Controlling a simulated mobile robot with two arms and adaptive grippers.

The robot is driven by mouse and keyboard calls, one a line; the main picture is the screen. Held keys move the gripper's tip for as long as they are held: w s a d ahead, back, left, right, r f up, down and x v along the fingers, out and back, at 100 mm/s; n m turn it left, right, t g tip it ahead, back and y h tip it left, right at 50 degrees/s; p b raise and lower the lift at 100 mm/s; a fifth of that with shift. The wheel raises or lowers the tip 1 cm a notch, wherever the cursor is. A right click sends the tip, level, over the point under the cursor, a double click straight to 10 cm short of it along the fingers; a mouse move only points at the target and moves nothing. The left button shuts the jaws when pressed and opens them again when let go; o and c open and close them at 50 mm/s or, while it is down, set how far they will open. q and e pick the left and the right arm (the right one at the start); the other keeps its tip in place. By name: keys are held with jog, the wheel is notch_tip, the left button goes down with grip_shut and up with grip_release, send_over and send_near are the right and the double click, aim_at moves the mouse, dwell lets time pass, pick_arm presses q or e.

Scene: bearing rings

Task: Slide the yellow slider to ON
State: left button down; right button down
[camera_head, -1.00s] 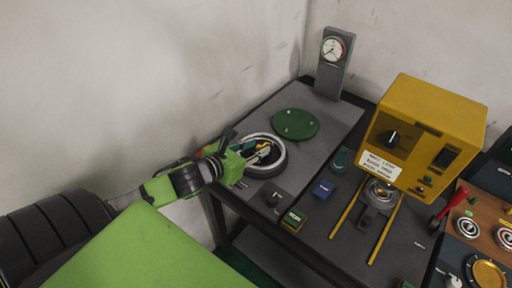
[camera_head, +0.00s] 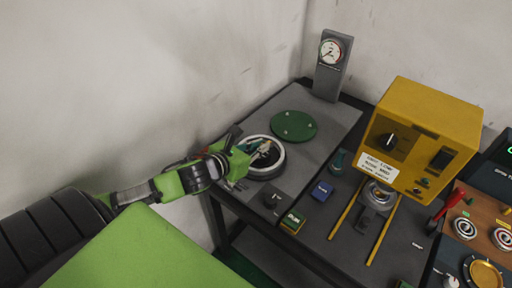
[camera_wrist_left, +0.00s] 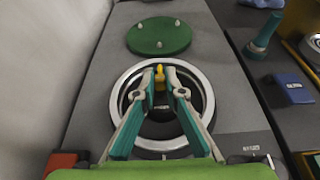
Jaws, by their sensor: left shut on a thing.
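The yellow slider (camera_wrist_left: 159,76) stands up inside a silver ring (camera_wrist_left: 207,98) in the left wrist view, near the ring's far side. My left gripper (camera_wrist_left: 161,82) reaches over the ring, and its two teal and grey fingers are shut on the slider. In the head view my left gripper (camera_head: 264,148) comes in from the left over the same ring (camera_head: 283,165). There the fingers hide most of the slider. A small label (camera_wrist_left: 162,107) lies inside the ring, too small to read. My right gripper is not in view.
A green disc (camera_head: 294,126) with small pegs lies beyond the ring. A gauge post (camera_head: 330,68) stands at the back. A blue block (camera_head: 322,190), a green-and-yellow block (camera_head: 293,222) and a yellow control box (camera_head: 432,115) are to the right. A wall is on the left.

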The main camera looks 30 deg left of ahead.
pick_arm(q)
jog(key=shift+r, duration=0.15)
jog(key=c, duration=2.1)
grip_release()
jog(key=shift+w, duration=0.2)
jog(key=shift+v, duration=6)
jog(key=shift+d, duration=0.1)
